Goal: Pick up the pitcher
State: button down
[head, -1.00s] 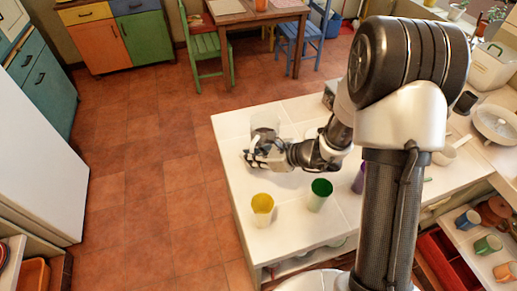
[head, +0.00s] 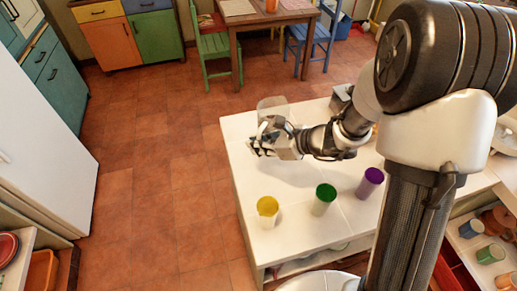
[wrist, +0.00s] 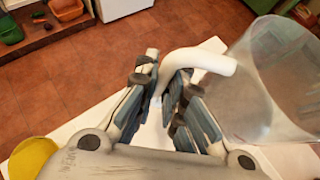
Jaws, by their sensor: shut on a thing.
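The pitcher (wrist: 285,85) is a clear vessel with a white handle (wrist: 205,60), large at the right of the wrist view. In the head view the pitcher (head: 272,104) shows behind my gripper, above the far left part of the white counter (head: 243,165). My gripper (wrist: 165,85) is shut on the pitcher's handle. In the head view my gripper (head: 268,142) covers the lower part of the pitcher. The pitcher appears raised off the counter.
A yellow cup (head: 267,207), a green cup (head: 324,196) and a purple cup (head: 371,180) stand along the near side of the counter. The yellow cup also shows in the wrist view (wrist: 35,158). Open tiled floor (head: 165,190) lies left of the counter.

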jog(key=shift+r+p, duration=1.85)
jog(key=shift+r, duration=4.45)
jog(key=c, duration=2.2)
grip_release()
jog(key=shift+c, duration=0.2)
grip_shut()
jog(key=shift+w, duration=0.1)
